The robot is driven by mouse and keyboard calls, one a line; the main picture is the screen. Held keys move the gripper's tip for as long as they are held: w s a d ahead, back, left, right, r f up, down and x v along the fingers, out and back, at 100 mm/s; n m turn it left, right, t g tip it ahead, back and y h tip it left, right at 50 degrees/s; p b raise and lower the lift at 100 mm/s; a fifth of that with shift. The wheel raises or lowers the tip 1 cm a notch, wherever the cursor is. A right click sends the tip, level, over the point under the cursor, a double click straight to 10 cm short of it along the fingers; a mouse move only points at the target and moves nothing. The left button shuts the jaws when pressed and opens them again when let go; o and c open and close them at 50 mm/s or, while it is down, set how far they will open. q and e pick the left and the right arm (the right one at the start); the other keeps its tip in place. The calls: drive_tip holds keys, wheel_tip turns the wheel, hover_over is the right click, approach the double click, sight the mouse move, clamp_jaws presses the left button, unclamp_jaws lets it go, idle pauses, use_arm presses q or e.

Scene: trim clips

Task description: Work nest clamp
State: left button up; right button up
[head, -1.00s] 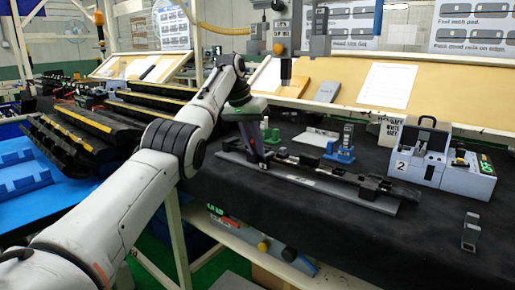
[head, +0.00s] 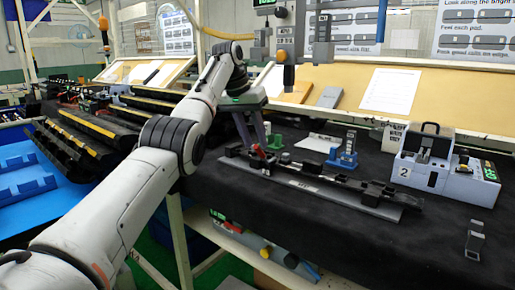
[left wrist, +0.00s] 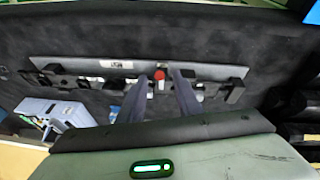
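The work nest (head: 310,187) is a long grey bar on the black mat, with a dark trim strip (head: 350,185) along it. A red clamp handle (head: 257,151) stands near its left end. The handle also shows in the left wrist view (left wrist: 160,76), between the fingertips in the picture. My left gripper (head: 254,140) points down above that end, its two fingers apart and nothing visible between them. In the left wrist view the left gripper (left wrist: 160,82) has a clear gap between its fingers. I cannot tell whether a finger touches the handle. My right gripper is not in view.
A grey device marked 2 (head: 440,180) stands at the right. A blue fixture (head: 344,155) and a green block (head: 275,141) stand behind the nest. A small grey clip (head: 475,240) lies front right. Black racks (head: 75,140) are at the left.

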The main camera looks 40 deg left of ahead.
use_arm(q)
drive_tip(key=p+v, duration=0.1)
drive_tip(key=v, duration=0.4)
drive_tip(key=shift+s+r, duration=0.1)
drive_tip(key=shift+r, duration=0.15)
drive_tip(key=shift+s+f, duration=0.1)
